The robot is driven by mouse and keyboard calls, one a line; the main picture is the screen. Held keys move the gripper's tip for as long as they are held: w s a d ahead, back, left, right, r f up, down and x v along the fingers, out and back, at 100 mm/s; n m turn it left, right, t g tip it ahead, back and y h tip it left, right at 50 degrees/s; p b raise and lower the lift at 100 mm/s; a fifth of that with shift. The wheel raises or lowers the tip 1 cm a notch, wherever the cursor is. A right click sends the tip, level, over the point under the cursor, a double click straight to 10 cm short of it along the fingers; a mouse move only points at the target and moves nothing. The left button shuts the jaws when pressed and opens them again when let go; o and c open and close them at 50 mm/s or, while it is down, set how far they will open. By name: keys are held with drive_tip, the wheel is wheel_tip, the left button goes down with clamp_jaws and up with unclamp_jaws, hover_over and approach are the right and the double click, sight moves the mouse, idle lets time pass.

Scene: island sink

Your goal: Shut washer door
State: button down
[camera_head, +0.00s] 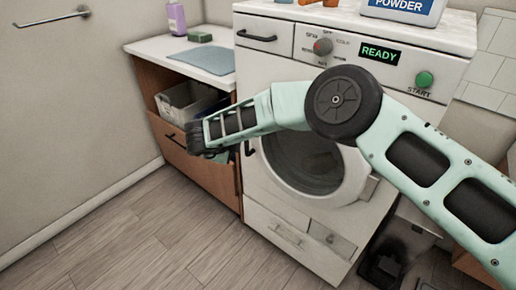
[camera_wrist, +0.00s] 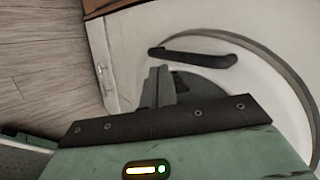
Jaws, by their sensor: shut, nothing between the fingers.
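The washer (camera_head: 300,225) is white, with a round porthole door (camera_head: 352,172) on its front. The door has a white ring and dark glass, and lies close to the front panel; I cannot tell whether it is latched. Its black handle (camera_head: 250,148) is at the door's left edge and shows larger in the wrist view (camera_wrist: 195,57). My gripper (camera_head: 197,138) is left of the door in the head view, shut and empty. In the wrist view the fingers (camera_wrist: 160,85) appear just below the handle's left end; contact is unclear. My arm covers the door's upper part.
A wooden cabinet (camera_head: 188,172) with an open shelf holding a grey bin (camera_head: 178,103) stands left of the washer. A powder box (camera_head: 402,10) sits on top. A black object (camera_head: 383,266) lies at the lower right. Floor (camera_head: 130,240) in front is clear.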

drive_tip(key=s+a+r+n+y+p, duration=0.15)
drive_tip(key=s+r+n+y, duration=0.3)
drive_tip(key=r, duration=0.45)
drive_tip(key=s+a+r+n+y, duration=0.3)
drive_tip(key=s+r+n, duration=0.2)
drive_tip(key=r, duration=0.4)
drive_tip(key=s+a+r+n+y+p, duration=0.1)
drive_tip(key=s+a+r+n+y, duration=0.25)
drive_tip(key=r, duration=0.55)
drive_tip(key=s+d+f+n+g+h+p, duration=0.1)
drive_tip(key=s+d+n+g+h, duration=0.1)
drive_tip(key=s+d+n, duration=0.3)
drive_tip(key=s+d+f+n+g+h+p, duration=0.1)
drive_tip(key=s+d+n+g+h, duration=0.2)
drive_tip(key=s+d, duration=0.9)
drive_tip(key=s+d+n+g+h+p, duration=0.1)
drive_tip(key=s+d+n+g, duration=0.3)
drive_tip(key=d, duration=1.4)
drive_tip(key=s+n+h, duration=0.1)
drive_tip(key=s+n, duration=0.3)
drive_tip(key=s, duration=0.1)
drive_tip(key=shift+s+d+f+h, duration=0.3)
drive_tip(key=shift+f, duration=0.1)
